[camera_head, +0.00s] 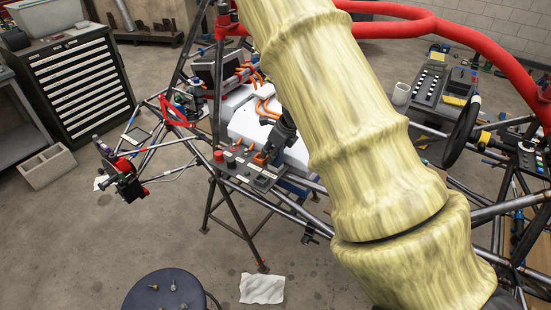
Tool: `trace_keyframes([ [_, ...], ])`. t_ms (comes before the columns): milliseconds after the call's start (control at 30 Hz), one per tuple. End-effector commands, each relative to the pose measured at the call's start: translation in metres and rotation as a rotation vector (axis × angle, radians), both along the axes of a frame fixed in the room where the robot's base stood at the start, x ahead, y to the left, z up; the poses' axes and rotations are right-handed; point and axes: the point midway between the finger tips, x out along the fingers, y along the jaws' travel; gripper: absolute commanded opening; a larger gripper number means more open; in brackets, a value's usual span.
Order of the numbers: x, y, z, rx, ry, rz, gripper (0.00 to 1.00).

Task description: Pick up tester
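I cannot tell for certain which object is the tester. A small dark device with a pale face (137,135) sits on the left end of the tube chassis, and a small orange item (260,158) lies by the control panel. My gripper (272,151) appears as a dark shape pointing down at the middle of the chassis, beside the orange item. It is small in view, and its fingers are not clear enough to show whether they are open or shut. My arm's pale yellow cover hides much of the chassis centre and right.
The chassis tubes (235,205) surround the work area. White boxes with orange cables (255,125) lie inside. A steering wheel (462,130) is at right, a drawer cabinet (80,90) at left, and a round stool (165,292) in front.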

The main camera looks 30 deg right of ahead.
Motion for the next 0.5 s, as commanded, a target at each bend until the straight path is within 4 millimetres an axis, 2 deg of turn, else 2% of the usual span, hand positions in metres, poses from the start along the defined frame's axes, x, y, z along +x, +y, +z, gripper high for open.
trace_keyframes([
  [33, 0.0, 0.0001, 0.0001, 0.0, 0.0, 0.0, 0.21],
  [133, 0.0001, 0.0, 0.0001, 0.0, 0.0, 0.0, 0.03],
  [167, 0.0001, 0.0001, 0.0002, 0.0, 0.0, 0.0, 0.0],
  [500, 0.0005, 0.0, 0.003, -0.001, -0.001, 0.001, 0.0],
])
